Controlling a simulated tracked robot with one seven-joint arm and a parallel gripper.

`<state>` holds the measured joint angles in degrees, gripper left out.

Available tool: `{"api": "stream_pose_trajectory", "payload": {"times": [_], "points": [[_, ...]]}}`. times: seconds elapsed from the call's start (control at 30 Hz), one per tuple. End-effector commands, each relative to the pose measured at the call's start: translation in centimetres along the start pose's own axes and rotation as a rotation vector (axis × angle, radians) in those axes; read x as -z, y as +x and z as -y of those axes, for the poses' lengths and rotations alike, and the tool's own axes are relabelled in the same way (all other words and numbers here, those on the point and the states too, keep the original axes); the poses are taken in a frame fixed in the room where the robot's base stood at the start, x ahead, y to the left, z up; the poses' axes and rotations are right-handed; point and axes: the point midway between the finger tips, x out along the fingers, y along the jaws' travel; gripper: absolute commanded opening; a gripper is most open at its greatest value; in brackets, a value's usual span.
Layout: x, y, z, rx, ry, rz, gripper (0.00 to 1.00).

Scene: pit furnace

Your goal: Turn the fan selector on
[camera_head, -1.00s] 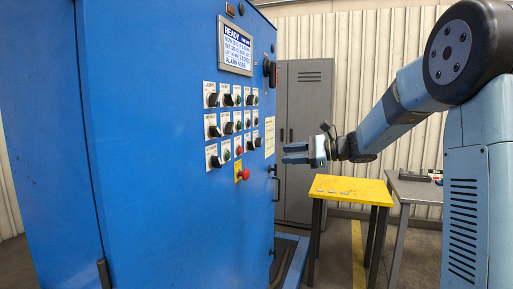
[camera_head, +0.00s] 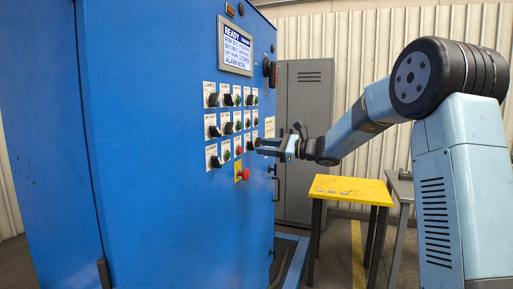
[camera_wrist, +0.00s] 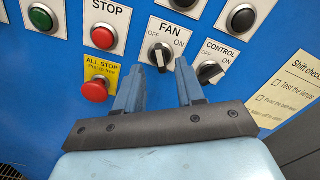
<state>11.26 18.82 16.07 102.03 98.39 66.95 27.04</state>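The fan selector (camera_wrist: 160,56) is a black knob with a white mark on a white plate, labelled FAN, OFF at left and ON at right. Its handle leans toward the OFF side. In the head view it is small, in the bottom knob row (camera_head: 250,146) of the blue cabinet. My gripper (camera_wrist: 160,67) is open and empty, its two blue fingers reaching toward the panel below and to either side of the fan knob. I cannot tell whether they touch it. In the head view my gripper (camera_head: 261,146) is at the panel's right edge.
The control selector (camera_wrist: 210,72) is close to the right finger. The red ALL STOP button (camera_wrist: 95,89) is left of the left finger, with the red STOP button (camera_wrist: 104,37) above. A yellow table (camera_head: 350,189) and grey locker (camera_head: 304,125) stand beyond the blue cabinet (camera_head: 150,150).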

Motion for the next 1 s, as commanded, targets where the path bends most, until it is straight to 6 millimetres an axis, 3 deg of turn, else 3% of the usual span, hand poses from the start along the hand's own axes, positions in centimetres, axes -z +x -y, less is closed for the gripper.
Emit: {"api": "stream_pose_trajectory", "payload": {"times": [0.1, 0.3, 0.67, 1.0], "points": [[0.0, 1.8, 0.0, -0.002, 0.0, 0.001, 0.38], [0.0, 3.6, 0.0, -0.001, 0.0, 0.0, 0.38], [0.0, 4.0, 0.0, 0.0, 0.0, -0.001, 0.38], [0.0, 4.0, 0.0, 0.0, 0.0, -0.001, 0.08]]}}
